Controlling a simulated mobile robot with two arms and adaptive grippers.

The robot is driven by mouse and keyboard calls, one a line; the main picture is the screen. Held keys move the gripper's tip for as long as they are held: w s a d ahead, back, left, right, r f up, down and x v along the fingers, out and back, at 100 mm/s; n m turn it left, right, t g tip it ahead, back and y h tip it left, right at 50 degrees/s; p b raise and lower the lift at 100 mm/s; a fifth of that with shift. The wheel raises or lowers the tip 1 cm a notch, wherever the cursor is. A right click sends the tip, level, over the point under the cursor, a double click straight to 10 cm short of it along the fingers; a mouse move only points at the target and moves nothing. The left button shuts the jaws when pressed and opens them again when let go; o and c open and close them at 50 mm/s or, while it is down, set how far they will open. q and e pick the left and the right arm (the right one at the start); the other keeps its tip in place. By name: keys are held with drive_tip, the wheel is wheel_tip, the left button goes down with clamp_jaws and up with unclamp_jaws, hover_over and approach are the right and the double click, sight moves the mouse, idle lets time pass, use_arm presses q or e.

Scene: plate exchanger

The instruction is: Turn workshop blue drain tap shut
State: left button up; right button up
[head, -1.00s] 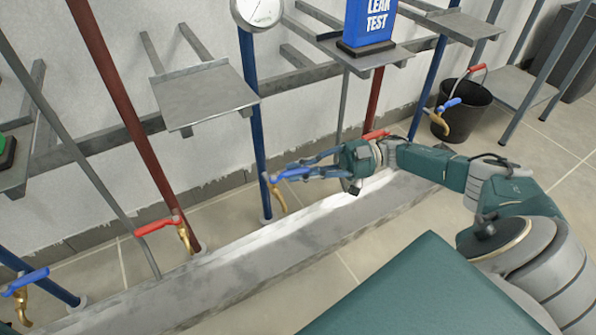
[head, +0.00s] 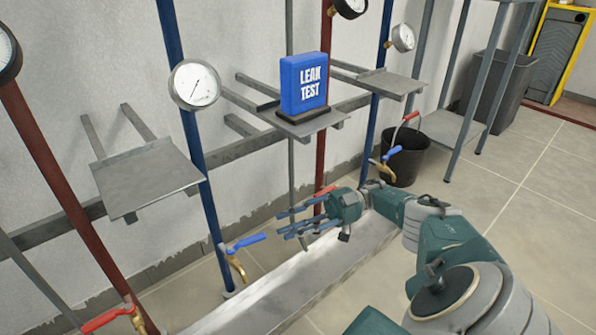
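A drain tap with a blue lever (head: 246,242) and a brass body (head: 237,268) sits low on a blue pipe. Its lever points sideways to the right, across the pipe. My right gripper (head: 283,223) is to the right of and slightly above this lever, apart from it. Its fingers point left, are spread and hold nothing. Another blue-lever tap (head: 388,156) shows farther right, in front of a black bucket. My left gripper is not in view.
A red tap lever (head: 325,190) is just behind my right gripper; another red lever (head: 105,318) is at lower left. A blue LEAK TEST sign (head: 304,84) stands on a shelf above. A grey channel (head: 290,284) runs below the pipes. The black bucket (head: 405,160) stands right.

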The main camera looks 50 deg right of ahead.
drive_tip(key=shift+v, duration=1.3)
